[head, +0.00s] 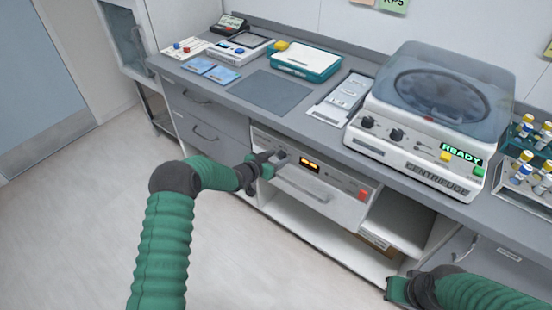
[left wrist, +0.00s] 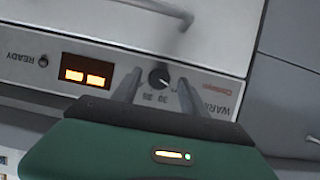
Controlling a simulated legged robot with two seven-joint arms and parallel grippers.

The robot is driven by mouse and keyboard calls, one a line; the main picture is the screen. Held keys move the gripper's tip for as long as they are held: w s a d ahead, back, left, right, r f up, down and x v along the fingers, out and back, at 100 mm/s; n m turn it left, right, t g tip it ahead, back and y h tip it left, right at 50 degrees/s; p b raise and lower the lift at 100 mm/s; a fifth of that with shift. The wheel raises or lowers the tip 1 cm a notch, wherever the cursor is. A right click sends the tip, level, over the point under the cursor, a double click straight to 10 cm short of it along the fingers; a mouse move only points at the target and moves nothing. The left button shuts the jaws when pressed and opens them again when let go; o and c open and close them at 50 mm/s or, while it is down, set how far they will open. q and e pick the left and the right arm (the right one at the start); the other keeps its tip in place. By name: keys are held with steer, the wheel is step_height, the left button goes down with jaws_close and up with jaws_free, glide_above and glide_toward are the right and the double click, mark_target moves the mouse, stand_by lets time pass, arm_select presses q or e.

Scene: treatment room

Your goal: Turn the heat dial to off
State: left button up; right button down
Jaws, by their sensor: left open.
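The heat dial (left wrist: 158,78) is a small round black knob on the grey front panel of the warming unit (head: 318,205). In the left wrist view, which is upside down, it shows between my left gripper's fingers (left wrist: 157,92), with small numbers printed beside it. My left gripper is open, with one finger on each side of the dial; I cannot tell whether they touch it. In the head view my left gripper (head: 272,160) is at the panel's left part and hides the dial. My right gripper (head: 398,290) is at the lower right, away from the unit, its fingers unclear.
An orange lit display (head: 309,164) and a red switch (head: 363,194) are on the panel, above a drawer handle (head: 303,190). The counter above holds a centrifuge (head: 425,125), a teal-edged box (head: 305,62) and a grey mat (head: 268,91). Open floor lies at left.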

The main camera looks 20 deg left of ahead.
arm_select(q)
steer(key=p+v, duration=0.2)
steer(key=v, duration=1.4)
steer(key=shift+s+a+r, duration=0.15)
steer(key=shift+s+a, duration=0.05)
steer(key=shift+s, duration=0.05)
steer(key=s+d+r+n+g+y+p, duration=0.1)
steer(key=s+r+g+y+p, duration=0.3)
steer(key=s+r+p, duration=0.35)
steer(key=s+d+r+n+g+p, duration=0.1)
steer(key=s+d+r+g, duration=0.2)
steer(key=s, duration=0.6)
steer(key=s+d+r+n+g+p, duration=0.1)
steer(key=s+d+r+g, duration=0.2)
steer(key=s, duration=0.7)
steer(key=shift+d+r+n+y+p, duration=0.15)
steer(key=shift+n+y+p, duration=0.15)
steer(key=shift+n+p, duration=0.1)
